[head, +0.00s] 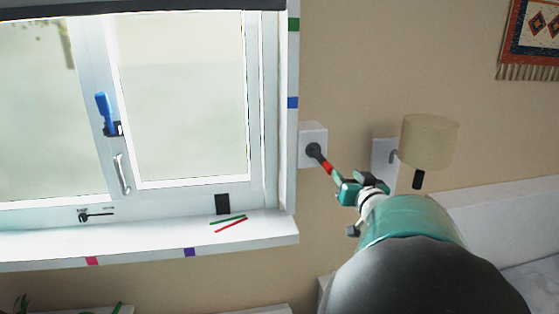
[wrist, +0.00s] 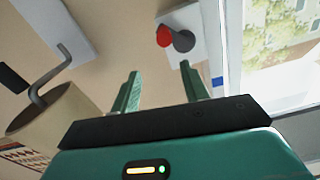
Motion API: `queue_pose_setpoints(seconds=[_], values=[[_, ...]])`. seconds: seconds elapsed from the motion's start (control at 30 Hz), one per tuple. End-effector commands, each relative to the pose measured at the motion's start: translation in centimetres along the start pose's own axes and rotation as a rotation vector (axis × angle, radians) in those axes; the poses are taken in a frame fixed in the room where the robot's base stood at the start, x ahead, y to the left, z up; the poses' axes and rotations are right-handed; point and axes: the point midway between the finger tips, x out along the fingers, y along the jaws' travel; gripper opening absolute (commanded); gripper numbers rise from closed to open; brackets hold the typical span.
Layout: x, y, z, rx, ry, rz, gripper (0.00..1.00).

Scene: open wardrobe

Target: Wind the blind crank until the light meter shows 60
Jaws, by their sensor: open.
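The crank (head: 316,152) has a dark hub on a white wall box right of the window, with a red grip (head: 328,168). In the wrist view the red grip (wrist: 164,37) points towards the camera, ahead of my fingers. My gripper (head: 347,183) is open just right of and below the grip in the head view; the wrist view shows the gap between its fingers (wrist: 161,82) empty. Contact cannot be judged. A dark band (head: 140,9) along the window top may be the blind. A small black rectangle (head: 222,204) on the lower frame may be the light meter; no reading is legible.
A wall lamp (head: 430,142) stands out close to the right of my gripper; its shade (wrist: 62,120) also shows in the wrist view. The white sill (head: 150,243) holds thin green and red sticks (head: 230,223). A white ledge is at lower right.

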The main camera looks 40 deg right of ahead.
Motion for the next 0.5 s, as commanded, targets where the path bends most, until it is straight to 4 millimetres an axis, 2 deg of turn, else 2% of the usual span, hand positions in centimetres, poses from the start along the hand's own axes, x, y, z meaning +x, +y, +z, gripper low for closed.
queue_pose_setpoints(seconds=[0.03, 0.3, 0.5], values=[[1.1, 0.1, 0.1, 0.001, -0.001, 0.0, 0.45], [6.4, 0.0, 0.1, 0.0, 0.0, -0.001, 0.45], [8.9, 0.0, 0.0, -0.001, 0.001, 0.0, 0.45]])
